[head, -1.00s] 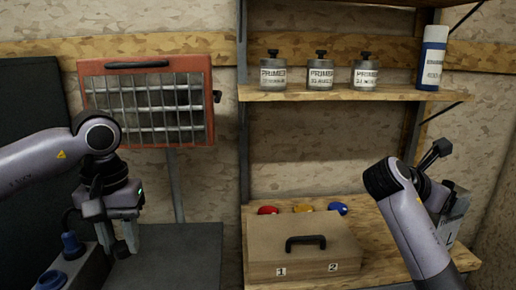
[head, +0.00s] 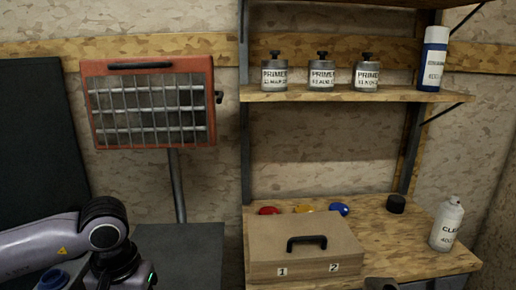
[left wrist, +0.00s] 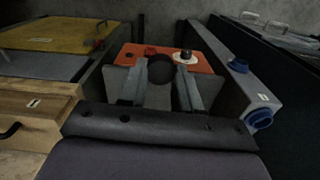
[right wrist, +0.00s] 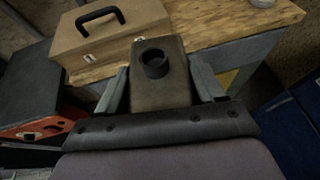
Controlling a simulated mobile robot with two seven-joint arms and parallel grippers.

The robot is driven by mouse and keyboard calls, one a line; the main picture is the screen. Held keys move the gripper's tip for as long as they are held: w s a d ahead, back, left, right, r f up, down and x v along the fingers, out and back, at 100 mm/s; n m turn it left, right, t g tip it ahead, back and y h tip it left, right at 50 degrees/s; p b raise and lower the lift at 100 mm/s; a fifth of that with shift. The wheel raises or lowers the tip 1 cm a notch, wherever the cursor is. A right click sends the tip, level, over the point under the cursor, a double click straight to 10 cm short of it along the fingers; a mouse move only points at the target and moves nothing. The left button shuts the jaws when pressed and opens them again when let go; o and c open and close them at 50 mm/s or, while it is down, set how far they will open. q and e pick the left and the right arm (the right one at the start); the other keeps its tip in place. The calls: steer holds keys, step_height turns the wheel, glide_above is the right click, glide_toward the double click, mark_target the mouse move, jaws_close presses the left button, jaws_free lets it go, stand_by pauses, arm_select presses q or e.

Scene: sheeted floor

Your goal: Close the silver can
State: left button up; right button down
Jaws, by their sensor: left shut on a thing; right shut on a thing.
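The silver can (right wrist: 150,98) is a boxy can with a black round spout (right wrist: 155,63) that looks open, with no cap seen on it. My right gripper (right wrist: 160,78) is shut on the can's sides, in front of the bench. A small dark part, probably the can's top, shows at the bottom edge of the head view (head: 381,284). My left gripper (left wrist: 162,72) is shut on a round black piece (left wrist: 160,68), which looks like a cap, above an orange surface. In the head view only my left arm's wrist shows at bottom left; its fingers are hidden.
The bench holds a wooden case (head: 305,257), colored lids, a loose black cap (head: 396,203) and a white spray can (head: 447,224). Primer cans (head: 321,72) stand on the shelf above. A grey box with blue knobs (left wrist: 238,66) stands beside my left gripper.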

arm_select(q)
steer(key=shift+s+d+f, duration=0.1)
steer(key=shift+s+f, duration=0.2)
arm_select(e)
steer(key=shift+s+a+f+n+y, duration=0.1)
steer(key=shift+s+a+n+y, duration=0.45)
steer(key=shift+s+a, duration=0.35)
steer(key=s+a+n+g+y, duration=0.2)
steer(key=a+n+y, duration=0.6)
steer(key=a, duration=0.7)
steer(key=shift+a+r+g+y, duration=0.4)
steer(key=shift+r+g+y, duration=0.05)
steer(key=shift+g, duration=0.05)
arm_select(q)
steer(key=d+r+m, duration=0.2)
steer(key=d+r, duration=0.2)
steer(key=d, duration=0.4)
steer(key=d+r+m, duration=0.2)
steer(key=d+r, duration=0.2)
steer(key=d, duration=0.5)
steer(key=s+d+r+m, duration=0.1)
steer(key=d+r+m, duration=0.1)
steer(key=d+r, duration=0.3)
steer(key=d, duration=0.4)
steer(key=shift+d, duration=0.25)
